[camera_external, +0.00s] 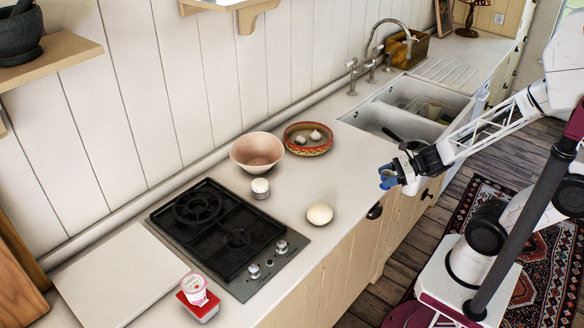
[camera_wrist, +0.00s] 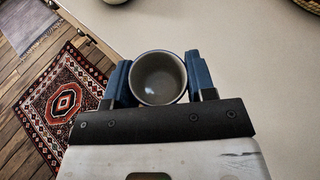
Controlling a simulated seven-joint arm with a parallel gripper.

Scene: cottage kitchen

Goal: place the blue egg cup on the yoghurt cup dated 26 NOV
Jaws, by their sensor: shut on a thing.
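My gripper (camera_external: 391,178) is shut on the egg cup, held in the air in front of the worktop's front edge, left of the sink. In the wrist view, the blue egg cup (camera_wrist: 158,78) sits upright between the two blue fingers, its round opening facing the camera and its inside greyish and empty. A pink-and-white yoghurt cup (camera_external: 193,288) stands at the lower left, apparently on a red-topped tub (camera_external: 199,310). A small white-topped cup (camera_external: 260,187) stands right of the hob. No date is legible on any of them.
The black hob (camera_external: 215,230) lies mid-worktop. Behind the white-topped cup are a pink bowl (camera_external: 257,150) and a patterned dish (camera_external: 308,138) holding garlic-like bulbs. A pale round object (camera_external: 320,214) lies near the front edge. A white board (camera_external: 115,280) lies at the left.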

